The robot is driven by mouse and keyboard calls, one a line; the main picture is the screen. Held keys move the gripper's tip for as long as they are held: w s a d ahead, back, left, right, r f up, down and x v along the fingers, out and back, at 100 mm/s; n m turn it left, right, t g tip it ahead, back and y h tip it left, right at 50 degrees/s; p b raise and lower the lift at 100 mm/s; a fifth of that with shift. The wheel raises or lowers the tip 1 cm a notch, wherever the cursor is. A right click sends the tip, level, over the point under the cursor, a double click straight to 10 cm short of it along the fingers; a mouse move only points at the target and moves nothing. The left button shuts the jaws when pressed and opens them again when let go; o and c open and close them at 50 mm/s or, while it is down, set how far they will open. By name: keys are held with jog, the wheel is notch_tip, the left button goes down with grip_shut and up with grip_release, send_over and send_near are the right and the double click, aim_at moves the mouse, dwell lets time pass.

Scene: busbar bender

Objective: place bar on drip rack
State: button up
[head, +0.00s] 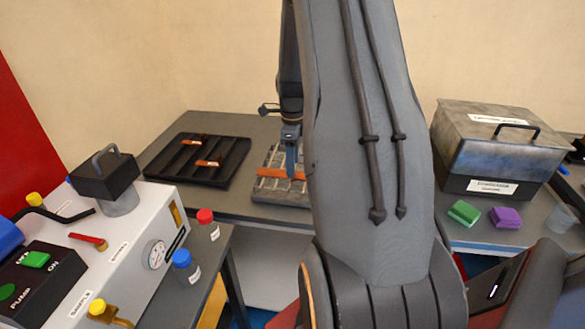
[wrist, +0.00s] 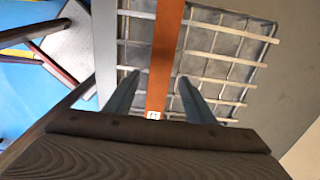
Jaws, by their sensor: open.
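A copper-orange bar (head: 281,173) lies across a metal grid rack (head: 268,190) on the back table. In the wrist view the bar (wrist: 165,55) runs over the light slats of the rack (wrist: 230,65). A small white mark shows at the bar's near end. My gripper (head: 291,158) is down at the bar. In the wrist view its two fingers (wrist: 158,80) are open, one on each side of the bar, with gaps between. My arm hides the right part of the bar and rack in the head view.
A black slotted tray (head: 232,168) with two copper pieces stands left of the rack. A grey metal box (head: 500,140), green (head: 463,212) and purple (head: 505,216) blocks, and a clear cup (head: 562,218) are right. A control machine (head: 130,240) with bottles beside it is front left.

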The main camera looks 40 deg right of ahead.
notch_tip(320, 180, up, 9)
jog(key=b, duration=0.2)
jog(key=s+a+n, duration=0.2)
jog(key=a+n, duration=0.5)
jog(key=a, duration=0.2)
jog(key=s+a+n, duration=0.2)
jog(key=a+n, duration=0.4)
jog(key=a, duration=0.2)
jog(key=s+a+f+n+t, duration=0.1)
jog(key=s+a+f+n, duration=0.2)
jog(key=s+a+n, duration=0.7)
jog(key=a+n, duration=0.3)
jog(key=n, duration=0.1)
jog(key=shift+s+a+f+n, duration=0.15)
jog(key=shift+s+f+n, duration=0.1)
jog(key=shift+f+n, duration=0.15)
